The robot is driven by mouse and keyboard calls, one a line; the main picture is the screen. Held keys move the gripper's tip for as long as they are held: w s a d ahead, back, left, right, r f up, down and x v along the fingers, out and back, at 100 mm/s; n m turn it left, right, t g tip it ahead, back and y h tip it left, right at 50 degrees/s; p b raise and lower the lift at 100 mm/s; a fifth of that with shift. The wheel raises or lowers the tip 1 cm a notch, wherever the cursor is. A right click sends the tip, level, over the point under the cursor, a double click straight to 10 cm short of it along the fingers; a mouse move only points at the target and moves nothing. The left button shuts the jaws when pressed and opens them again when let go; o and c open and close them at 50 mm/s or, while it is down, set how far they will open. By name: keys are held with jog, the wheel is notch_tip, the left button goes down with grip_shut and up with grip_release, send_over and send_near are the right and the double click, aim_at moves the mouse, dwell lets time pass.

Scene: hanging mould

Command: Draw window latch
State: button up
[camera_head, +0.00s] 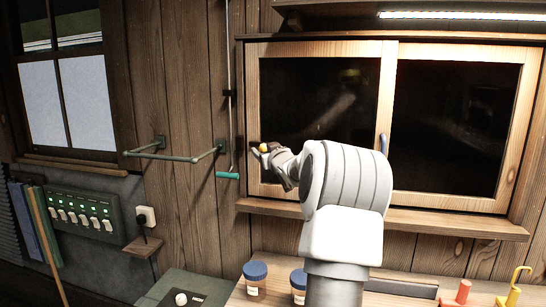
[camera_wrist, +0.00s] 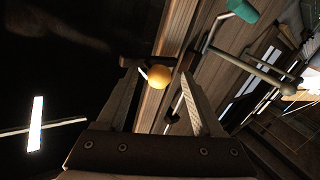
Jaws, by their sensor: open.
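The window latch shows as a yellow ball knob (camera_head: 264,148) at the left stile of the wooden sliding window (camera_head: 250,110). In the wrist view the yellow knob (camera_wrist: 158,77) sits on a dark bar across the window frame. My gripper (camera_head: 262,152) is at the knob, with my arm reaching from the lower right. In the wrist view my gripper (camera_wrist: 160,82) is open, one finger on each side of the knob. Whether the fingers touch the knob cannot be told. My arm hides part of the window's lower middle.
A blue handle (camera_head: 384,143) is on the window's middle stile. Left of the window hang a rod with a teal grip (camera_head: 228,176) and a wall rail (camera_head: 175,157). A switch panel (camera_head: 82,213) is farther left. Blue-lidded jars (camera_head: 255,278) stand on the bench below.

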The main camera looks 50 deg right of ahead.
jog(key=b+v, duration=0.1)
jog(key=v, duration=1.6)
